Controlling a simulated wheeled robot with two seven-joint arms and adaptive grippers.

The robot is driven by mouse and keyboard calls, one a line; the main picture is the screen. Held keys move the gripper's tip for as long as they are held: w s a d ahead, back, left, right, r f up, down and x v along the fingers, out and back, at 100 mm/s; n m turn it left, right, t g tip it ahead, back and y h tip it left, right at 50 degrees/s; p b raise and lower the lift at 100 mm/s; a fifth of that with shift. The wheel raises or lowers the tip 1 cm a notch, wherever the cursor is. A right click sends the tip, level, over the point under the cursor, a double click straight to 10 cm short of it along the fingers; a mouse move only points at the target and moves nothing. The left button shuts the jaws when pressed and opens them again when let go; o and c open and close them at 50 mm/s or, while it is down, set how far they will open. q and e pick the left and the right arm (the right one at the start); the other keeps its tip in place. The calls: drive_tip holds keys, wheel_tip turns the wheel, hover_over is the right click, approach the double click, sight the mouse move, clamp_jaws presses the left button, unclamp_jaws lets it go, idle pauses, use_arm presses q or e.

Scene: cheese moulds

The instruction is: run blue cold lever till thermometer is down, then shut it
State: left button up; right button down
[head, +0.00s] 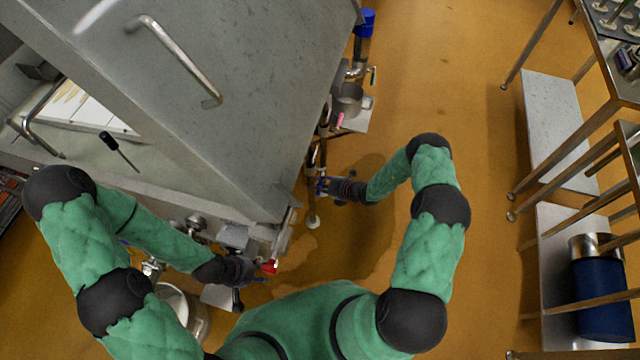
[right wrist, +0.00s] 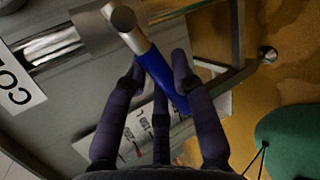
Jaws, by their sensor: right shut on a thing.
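The blue cold lever (right wrist: 163,80) crosses the middle of the right wrist view, joined to a metal pipe fitting. The fingers of my right gripper (right wrist: 160,85) are closed around it. In the head view my right gripper (head: 325,187) is at the vat's near right corner, where the lever is mostly hidden. My left gripper (head: 258,272) is beside a red lever (head: 270,266) at the vat's front; whether its fingers are open or touch it is unclear. A black-headed probe (head: 112,143), probably the thermometer, leans at the vat opening; its reading is too small to read.
The big steel vat (head: 240,90) fills the upper left. A pipe with a pink-handled valve (head: 340,120) stands along its right side. A rack with a blue container (head: 602,300) is at the right. The orange floor between is clear.

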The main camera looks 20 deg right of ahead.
drive_tip(key=shift+r+m+g+y+b, duration=0.35)
drive_tip(key=shift+r+m+g+y, duration=0.15)
drive_tip(key=shift+r+m+g, duration=0.45)
drive_tip(key=c, duration=1)
unclamp_jaws()
drive_tip(key=shift+f, duration=0.1)
drive_tip(key=shift+g, duration=0.25)
drive_tip(key=v, duration=1.2)
